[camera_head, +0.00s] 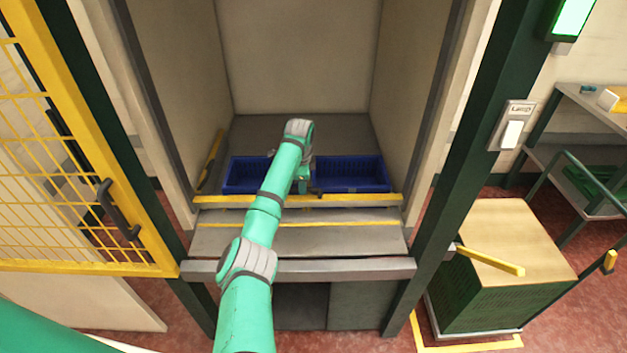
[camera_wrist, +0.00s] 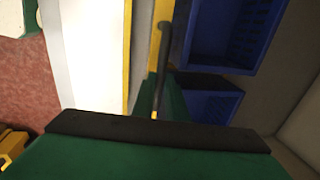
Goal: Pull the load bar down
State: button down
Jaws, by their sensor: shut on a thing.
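A yellow bar (camera_head: 365,198) runs across the opening of the lift-like bay, just in front of two blue crates; I take it for the load bar. In the wrist view its yellow strip (camera_wrist: 156,55) runs up the picture beside a thin dark rod (camera_wrist: 165,45). My gripper (camera_head: 304,185) is at the middle of the bar, partly hidden behind my own wrist. In the wrist view my gripper (camera_wrist: 157,105) is shut at the near end of the dark rod; the exact contact is dark and hard to see.
The left blue crate (camera_head: 240,174) and right blue crate (camera_head: 350,173) stand just behind the bar. A yellow mesh gate (camera_head: 75,190) stands at the left. A grey rail (camera_head: 340,268) crosses the front. A wood-topped crate (camera_head: 510,235) stands at the right.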

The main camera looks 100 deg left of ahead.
jog(key=shift+w+f, duration=0.2)
jog(key=shift+f, duration=0.1)
jog(key=c, duration=1.8)
grip_release()
jog(key=shift+o, duration=0.2)
jog(key=shift+s, duration=0.1)
jog(key=shift+r, duration=0.1)
jog(key=shift+r, duration=0.2)
notch_tip(320, 180, up, 10)
jog(key=d, duration=0.2)
